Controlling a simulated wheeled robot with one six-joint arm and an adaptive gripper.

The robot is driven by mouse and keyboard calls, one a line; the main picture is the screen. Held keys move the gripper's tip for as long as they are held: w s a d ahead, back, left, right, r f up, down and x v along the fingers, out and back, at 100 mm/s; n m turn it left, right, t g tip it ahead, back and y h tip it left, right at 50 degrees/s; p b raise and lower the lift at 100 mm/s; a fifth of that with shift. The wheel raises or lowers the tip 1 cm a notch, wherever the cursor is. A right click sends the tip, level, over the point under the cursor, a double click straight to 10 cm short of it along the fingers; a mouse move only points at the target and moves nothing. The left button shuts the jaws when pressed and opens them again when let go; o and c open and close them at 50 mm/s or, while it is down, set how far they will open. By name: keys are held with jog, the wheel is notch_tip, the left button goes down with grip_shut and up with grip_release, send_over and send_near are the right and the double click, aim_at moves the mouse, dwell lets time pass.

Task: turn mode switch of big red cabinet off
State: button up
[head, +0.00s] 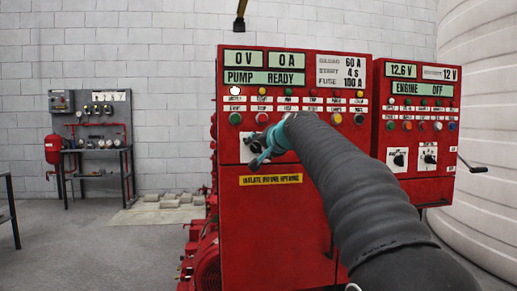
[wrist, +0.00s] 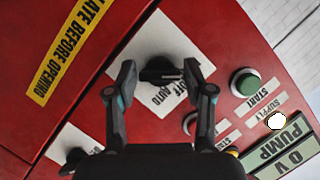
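The big red cabinet (head: 235,220) stands in the middle of the head view, its displays reading 0 V, 0 A and PUMP READY. Its mode switch is a black rotary knob (wrist: 160,72) on a white plate (wrist: 150,40) with partly visible lettering, including AUTO. The knob's bar lies roughly crosswise in the wrist view. My gripper (wrist: 160,80) is open, with one fingertip on each side of the knob and visible gaps between. In the head view my gripper (head: 255,150) is at the switch plate and partly hides it.
A green START button (wrist: 245,82) is close to the right finger, and another black knob (wrist: 75,158) is at lower left. A smaller red cabinet (head: 415,120) stands to the right with two switches and a crank handle. A bench with gauges (head: 100,140) is far left.

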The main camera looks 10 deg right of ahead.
jog(key=c, duration=0.6)
jog(key=shift+f+b, duration=0.1)
jog(key=shift+b, duration=0.2)
jog(key=m+b, duration=0.1)
jog(key=m+t+y+b, duration=0.1)
jog(key=m, duration=0.1)
jog(key=shift+d+f+y+b, duration=0.1)
jog(key=shift+f+y+b, duration=0.1)
jog(key=shift+y+b, duration=0.15)
jog(key=m+t+y+b, duration=0.1)
jog(key=m+b, duration=0.2)
jog(key=shift+r+m+b, duration=0.1)
jog(key=shift+m+b, duration=0.25)
jog(key=shift+m, duration=0.25)
